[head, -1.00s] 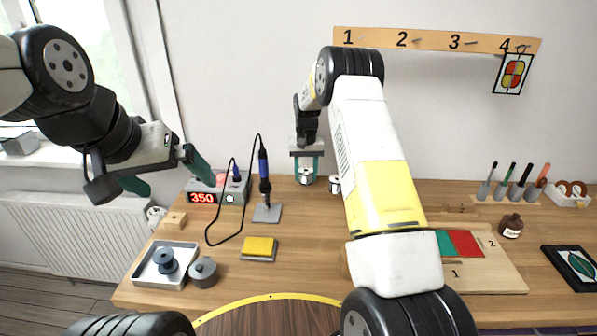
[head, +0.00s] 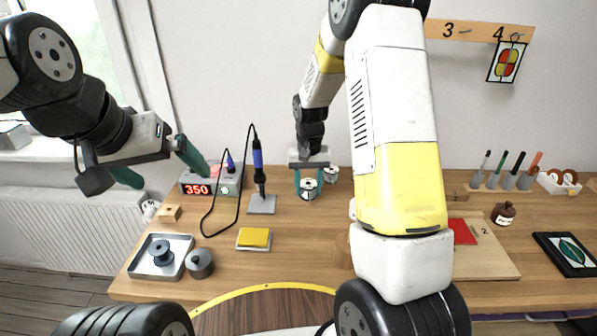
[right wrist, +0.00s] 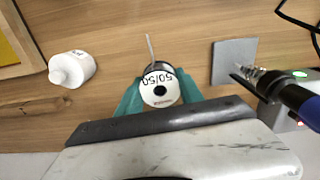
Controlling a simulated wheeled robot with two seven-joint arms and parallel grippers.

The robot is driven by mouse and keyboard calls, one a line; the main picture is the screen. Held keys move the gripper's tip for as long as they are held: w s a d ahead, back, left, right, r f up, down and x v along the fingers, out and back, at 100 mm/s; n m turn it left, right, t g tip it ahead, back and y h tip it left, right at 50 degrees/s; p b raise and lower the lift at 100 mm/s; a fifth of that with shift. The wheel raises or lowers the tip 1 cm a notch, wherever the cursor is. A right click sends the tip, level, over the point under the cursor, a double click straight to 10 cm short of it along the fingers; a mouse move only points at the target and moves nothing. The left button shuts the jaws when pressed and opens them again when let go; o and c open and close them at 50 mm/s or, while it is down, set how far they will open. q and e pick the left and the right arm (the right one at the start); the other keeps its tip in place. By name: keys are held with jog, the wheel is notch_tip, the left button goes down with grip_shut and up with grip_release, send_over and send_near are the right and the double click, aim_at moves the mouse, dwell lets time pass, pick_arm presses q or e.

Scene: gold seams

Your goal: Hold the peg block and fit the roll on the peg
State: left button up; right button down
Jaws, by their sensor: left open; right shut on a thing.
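The roll is a white solder spool (head: 308,190) with a black rim, marked 50/50, and it also shows end-on in the right wrist view (right wrist: 160,90). My right gripper (head: 308,184) is shut on it, one teal finger on each side, at the back of the bench; whether the roll clears the bench I cannot tell. A short wire end sticks out from it. The small wooden block (head: 169,214) at the bench's left edge looks like the peg block; its peg is not clear. My left gripper (head: 160,166) is open and empty, above and behind that block.
A soldering station (head: 211,183) and an upright iron (head: 258,170) on its grey stand lie between the grippers. A small white container (head: 331,174) is right of the roll.

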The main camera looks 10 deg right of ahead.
jog(key=shift+r, duration=0.45)
jog(key=shift+s, duration=0.1)
